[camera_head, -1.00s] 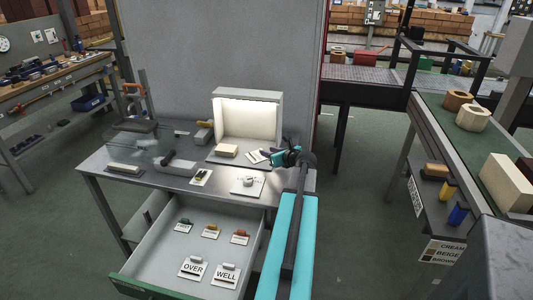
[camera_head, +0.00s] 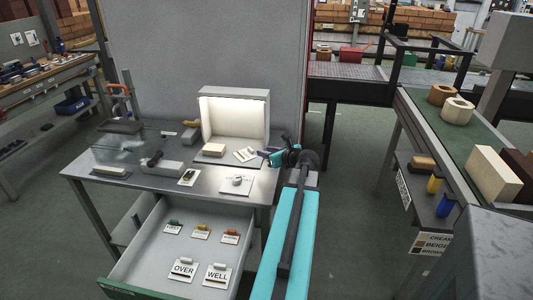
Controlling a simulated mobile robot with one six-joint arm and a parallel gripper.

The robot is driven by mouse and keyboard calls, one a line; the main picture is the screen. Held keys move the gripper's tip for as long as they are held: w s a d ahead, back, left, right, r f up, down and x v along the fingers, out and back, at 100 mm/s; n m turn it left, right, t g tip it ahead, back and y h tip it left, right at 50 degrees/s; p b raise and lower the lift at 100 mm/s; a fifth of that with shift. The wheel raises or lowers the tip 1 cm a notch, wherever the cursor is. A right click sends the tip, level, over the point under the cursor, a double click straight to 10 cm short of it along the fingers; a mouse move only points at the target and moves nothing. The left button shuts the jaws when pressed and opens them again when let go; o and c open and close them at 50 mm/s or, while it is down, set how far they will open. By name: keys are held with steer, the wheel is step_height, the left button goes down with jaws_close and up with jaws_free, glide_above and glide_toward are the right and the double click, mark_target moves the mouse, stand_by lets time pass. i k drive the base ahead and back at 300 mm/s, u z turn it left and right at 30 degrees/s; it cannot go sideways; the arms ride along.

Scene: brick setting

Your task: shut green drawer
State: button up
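The drawer (camera_head: 132,268) under the grey table is pulled far out towards me. Its green front (camera_head: 121,291) shows at the bottom left, partly cut off by the picture's edge. Inside lie several small coloured pieces on labels and the cards OVER (camera_head: 183,270) and WELL (camera_head: 216,276). My gripper (camera_head: 268,155) is above the right part of the table, past the drawer and apart from it. It is small and seen from behind my teal arm, so I cannot tell if its fingers are open.
The grey table (camera_head: 140,180) carries a lit box (camera_head: 234,120), a cream block (camera_head: 214,149), cards and small tools. A conveyor (camera_head: 464,135) with bricks stands on the right. A workbench (camera_head: 35,80) stands at the far left. The floor left of the drawer is clear.

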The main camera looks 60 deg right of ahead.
mark_target(142, 272)
steer(key=k, duration=1.5)
